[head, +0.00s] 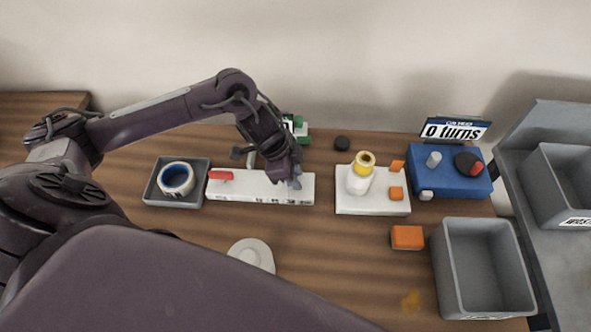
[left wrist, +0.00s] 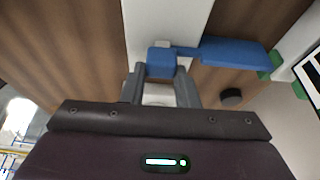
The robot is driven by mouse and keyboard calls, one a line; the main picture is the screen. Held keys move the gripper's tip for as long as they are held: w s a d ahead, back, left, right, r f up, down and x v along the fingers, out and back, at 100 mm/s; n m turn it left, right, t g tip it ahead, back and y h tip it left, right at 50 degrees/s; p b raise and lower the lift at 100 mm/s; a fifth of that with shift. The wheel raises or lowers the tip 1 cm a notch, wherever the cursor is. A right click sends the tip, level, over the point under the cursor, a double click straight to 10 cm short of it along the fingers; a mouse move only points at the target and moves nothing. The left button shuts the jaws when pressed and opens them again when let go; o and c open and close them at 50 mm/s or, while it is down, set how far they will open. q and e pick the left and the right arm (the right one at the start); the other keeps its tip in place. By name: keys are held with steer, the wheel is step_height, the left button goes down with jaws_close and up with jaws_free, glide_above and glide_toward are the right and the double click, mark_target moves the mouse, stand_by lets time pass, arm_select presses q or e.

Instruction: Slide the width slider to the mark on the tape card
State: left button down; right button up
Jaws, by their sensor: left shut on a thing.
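The white slider board (head: 240,190) lies on the wooden table, with a red piece near its left end and small dark marks along its front edge. My left gripper (head: 294,183) is over its right part, pointing down. In the left wrist view its fingers (left wrist: 161,75) are shut on a small blue block, which I take as the width slider (left wrist: 160,56). The head view hides most of this block. A white card with green parts (head: 301,128), perhaps the tape card, stands behind the board, partly hidden by my arm; its mark cannot be read. My right gripper is not in view.
A grey tray (head: 150,192) with a tape roll (head: 176,180) sits left of the board. To the right are a white base (head: 372,205) with a yellow-topped bottle, a blue device (head: 452,182) and a grey bin (head: 483,262). A white round dish (head: 251,254) lies in front.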

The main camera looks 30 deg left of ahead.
arm_select(q)
steer(key=shift+d+r, duration=0.15)
steer(key=shift+d, duration=0.15)
steer(key=c, duration=1.2)
jaws_free()
steer(key=shift+a, duration=0.25)
steer(key=shift+o, duration=0.4)
steer(key=shift+d, duration=0.1)
steer(key=shift+a, duration=0.2)
steer(key=shift+a+r, duration=0.15)
steer(key=shift+r, duration=0.2)
steer(key=v, duration=0.6)
steer(key=shift+r+b, duration=0.4)
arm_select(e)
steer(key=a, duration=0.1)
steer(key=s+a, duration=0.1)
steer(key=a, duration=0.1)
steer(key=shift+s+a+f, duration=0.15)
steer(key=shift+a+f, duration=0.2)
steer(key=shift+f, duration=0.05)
